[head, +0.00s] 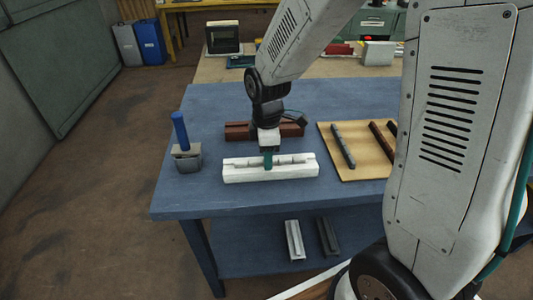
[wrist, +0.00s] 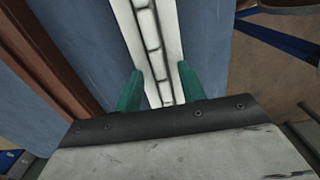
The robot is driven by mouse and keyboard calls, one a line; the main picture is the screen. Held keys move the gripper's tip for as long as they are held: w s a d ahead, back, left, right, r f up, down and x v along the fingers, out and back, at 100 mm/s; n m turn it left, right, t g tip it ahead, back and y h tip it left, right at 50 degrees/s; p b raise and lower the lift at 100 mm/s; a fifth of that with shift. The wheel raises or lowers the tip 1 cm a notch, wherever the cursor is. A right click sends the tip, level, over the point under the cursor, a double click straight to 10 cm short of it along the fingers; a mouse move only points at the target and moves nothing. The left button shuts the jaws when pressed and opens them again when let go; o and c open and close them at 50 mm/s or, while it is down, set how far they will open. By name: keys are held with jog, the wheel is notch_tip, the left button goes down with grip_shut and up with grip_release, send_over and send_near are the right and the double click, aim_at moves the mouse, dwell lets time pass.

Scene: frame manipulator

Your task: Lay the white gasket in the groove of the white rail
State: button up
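The white rail (head: 298,172) lies lengthwise across the front of the blue table. A pale segmented strip, which looks like the white gasket (head: 290,159), runs along its top. In the wrist view the white rail (wrist: 172,28) runs up the picture, and the gasket (wrist: 149,32) shows as white segments between dark groove edges. I cannot tell whether it is fully seated. My gripper (head: 268,161) points down at the middle of the rail. In the wrist view its teal fingers (wrist: 160,70) stand apart on either side of the strip; the lower contact is hidden.
A red-brown rail (head: 238,132) lies behind the white one. A wooden board (head: 355,172) with several dark bars is at right. A grey block (head: 187,160) with a blue-handled tool stands at left. Two rails (head: 294,240) lie on the lower shelf. The table's front left is clear.

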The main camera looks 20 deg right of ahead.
notch_tip(320, 180, up, 8)
dwell(0.6)
jog(key=shift+f, duration=0.1)
dwell(0.3)
jog(key=s+d+r+m, duration=0.1)
jog(key=s+r+m, duration=0.2)
jog(key=s, duration=0.4)
jog(key=s+d+r+m+t, duration=0.1)
jog(key=s+r+m, duration=0.2)
jog(key=s+m, duration=0.3)
jog(key=s+d+r+m, duration=0.1)
jog(key=s+r+m, duration=0.3)
jog(key=s, duration=0.5)
jog(key=shift+s+d+m, duration=0.15)
jog(key=shift+d+m, duration=0.25)
jog(key=shift+m, duration=0.3)
